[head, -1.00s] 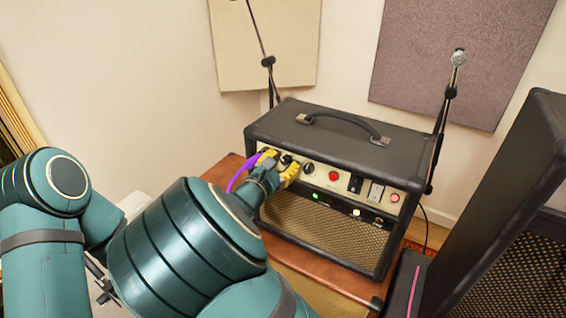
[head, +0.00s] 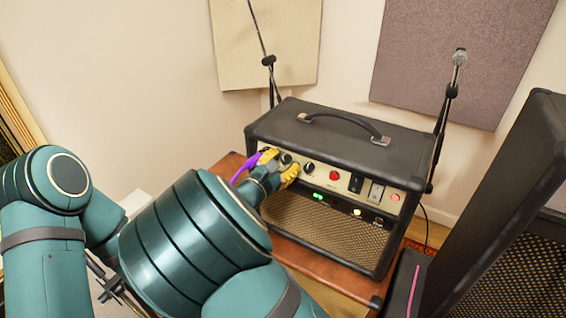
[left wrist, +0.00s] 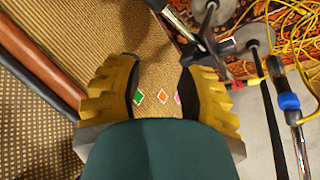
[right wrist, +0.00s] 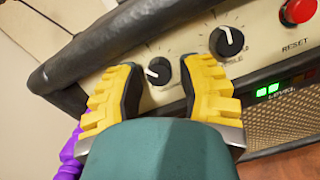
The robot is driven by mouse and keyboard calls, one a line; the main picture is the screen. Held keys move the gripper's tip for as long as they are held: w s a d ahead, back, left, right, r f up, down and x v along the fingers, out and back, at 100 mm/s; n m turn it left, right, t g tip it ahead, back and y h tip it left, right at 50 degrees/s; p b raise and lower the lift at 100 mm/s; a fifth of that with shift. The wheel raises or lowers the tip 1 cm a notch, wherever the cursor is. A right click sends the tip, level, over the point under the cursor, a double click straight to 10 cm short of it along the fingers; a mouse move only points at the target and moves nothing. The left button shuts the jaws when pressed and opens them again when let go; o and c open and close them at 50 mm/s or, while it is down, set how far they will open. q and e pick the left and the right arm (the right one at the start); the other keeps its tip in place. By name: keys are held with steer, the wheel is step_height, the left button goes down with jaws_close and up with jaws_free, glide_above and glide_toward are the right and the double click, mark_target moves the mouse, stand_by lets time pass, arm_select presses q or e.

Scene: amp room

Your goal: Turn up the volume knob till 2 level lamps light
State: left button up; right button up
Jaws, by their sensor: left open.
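The black amp (head: 300,135) stands on a wooden stand, with a cream control panel. A black knob with a white pointer (right wrist: 159,71), leftmost in the right wrist view, sits between my right gripper's yellow fingers (right wrist: 160,75); its label is hidden. The fingers look apart, with small gaps beside the knob. My right gripper also shows at the panel in the head view (head: 279,168). Two green level lamps (right wrist: 267,90) are lit above the word LEVEL; they also show in the head view (head: 318,197). My left gripper (left wrist: 160,80) is open and empty over the floor.
A second black knob (right wrist: 227,42) and a red RESET button (right wrist: 298,11) are right of my right gripper. A purple cable (head: 243,168) is beside it. Microphone stands (head: 440,130) are behind the amp. A dark cabinet (head: 510,200) stands at right. Yellow cables (left wrist: 270,35) lie on the floor.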

steer(key=shift+s, duration=0.1)
steer(key=v, duration=1.2)
